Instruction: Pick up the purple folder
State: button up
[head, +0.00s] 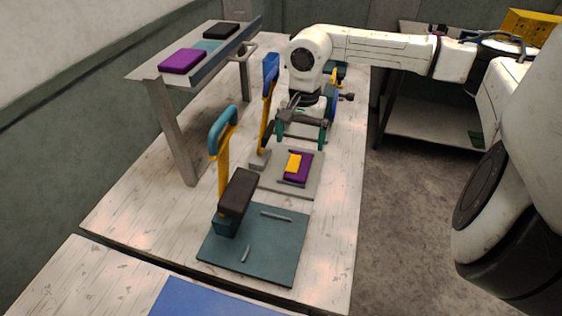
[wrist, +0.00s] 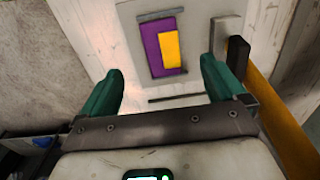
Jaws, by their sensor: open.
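The purple folder (head: 302,170) lies flat on a grey base plate (head: 312,187) on the worktable, with a yellow piece (head: 293,163) on top of it. In the wrist view the folder (wrist: 151,48) is beyond my fingertips, near the top middle, and the yellow piece (wrist: 171,49) covers part of its right side. My gripper (head: 301,135) is open and empty, with teal fingers. It hangs above and just behind the folder in the head view. In the wrist view its fingers (wrist: 161,75) are spread to either side, apart from the folder.
A yellow upright with a blue handle (head: 271,72) stands left of the plate. In front, a teal press (head: 280,255) has a dark block (head: 238,193). A raised shelf at left holds another purple block (head: 182,61) and a black one (head: 221,30).

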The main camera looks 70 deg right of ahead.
jog(key=p, duration=0.1)
send_over(298, 170)
notch_tip(298, 170, down, 6)
jog(key=shift+d+r, duration=0.15)
jog(key=shift+r, duration=0.1)
jog(key=shift+w+f+p, duration=0.1)
jog(key=shift+f+p, duration=0.95)
jog(key=shift+f, duration=1.65)
jog(key=shift+c, duration=0.2)
jog(key=c, duration=1.2)
jog(key=shift+r, duration=0.1)
